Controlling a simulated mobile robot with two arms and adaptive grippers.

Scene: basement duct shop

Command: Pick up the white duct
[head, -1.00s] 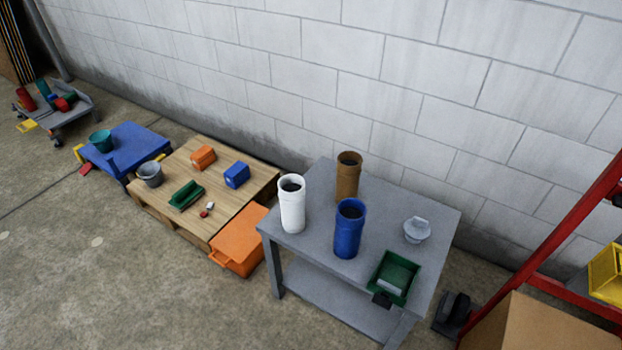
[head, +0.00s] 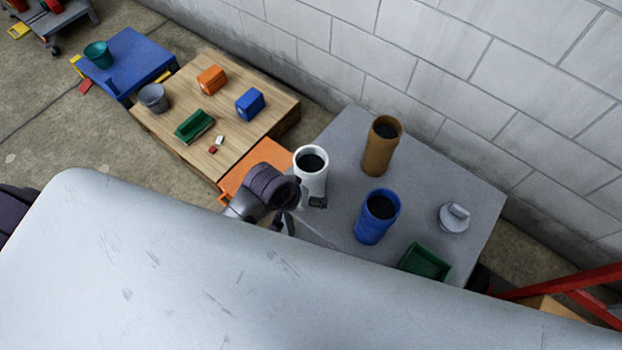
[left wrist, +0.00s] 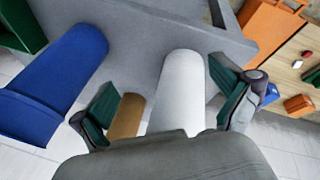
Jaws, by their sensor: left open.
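The white duct (head: 312,178) stands upright at the left side of the grey table (head: 335,140). My left gripper (head: 303,212) is low at the duct's near side in the head view, partly hidden by my own arm. In the left wrist view the white duct (left wrist: 181,88) shows between the spread fingers of the left gripper (left wrist: 168,98), closer to the right-hand finger. The fingers are open, and I cannot tell whether either touches the duct. My right gripper is in neither current view.
A brown duct (head: 381,150) and a blue duct (head: 377,218) stand nearby, with a grey cap (head: 454,218) and green bin (head: 425,262) to the right. The block wall (head: 440,60) is behind.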

